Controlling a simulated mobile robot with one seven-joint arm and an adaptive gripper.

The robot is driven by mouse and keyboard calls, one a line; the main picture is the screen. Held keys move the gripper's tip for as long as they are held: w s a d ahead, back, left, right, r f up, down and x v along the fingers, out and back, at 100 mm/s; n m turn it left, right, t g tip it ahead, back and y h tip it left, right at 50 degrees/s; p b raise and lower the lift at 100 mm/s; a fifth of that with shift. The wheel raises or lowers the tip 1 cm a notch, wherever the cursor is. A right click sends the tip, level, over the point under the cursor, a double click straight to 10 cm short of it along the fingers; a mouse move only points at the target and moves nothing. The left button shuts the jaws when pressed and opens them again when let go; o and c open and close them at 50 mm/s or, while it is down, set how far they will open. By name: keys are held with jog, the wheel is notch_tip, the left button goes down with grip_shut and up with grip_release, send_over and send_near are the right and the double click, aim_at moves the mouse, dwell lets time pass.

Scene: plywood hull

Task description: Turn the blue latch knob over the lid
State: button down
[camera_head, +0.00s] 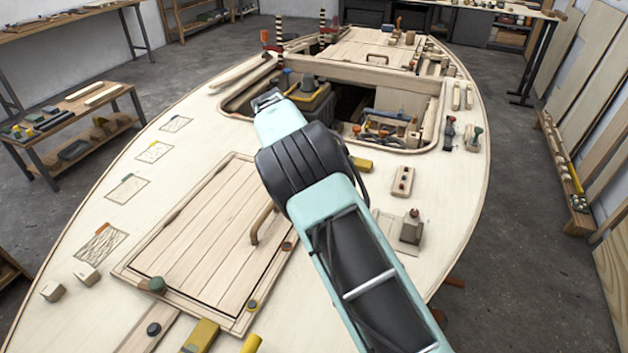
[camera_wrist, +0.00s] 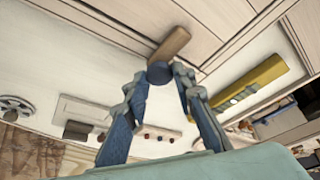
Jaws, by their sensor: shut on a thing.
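In the wrist view, the blue latch knob (camera_wrist: 159,72) sits between my gripper's (camera_wrist: 160,84) two fingertips, which are closed on its sides. A short wooden latch bar (camera_wrist: 174,41) runs from the knob up and to the right, across the edge trim by the planked lid (camera_wrist: 130,10). In the head view, the planked lid (camera_head: 190,235) lies flat on the deck with a curved wooden handle (camera_head: 259,223). My own arm covers the gripper and the blue knob there.
A yellow bar (camera_wrist: 252,86) lies right of my fingers in the wrist view. An open hatch with tools is beyond my arm. A holed wooden block (camera_head: 403,181) stands right.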

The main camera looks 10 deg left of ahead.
jog(key=c, duration=1.6)
grip_release()
jog(key=v, duration=1.2)
jog(key=shift+s+a, duration=0.1)
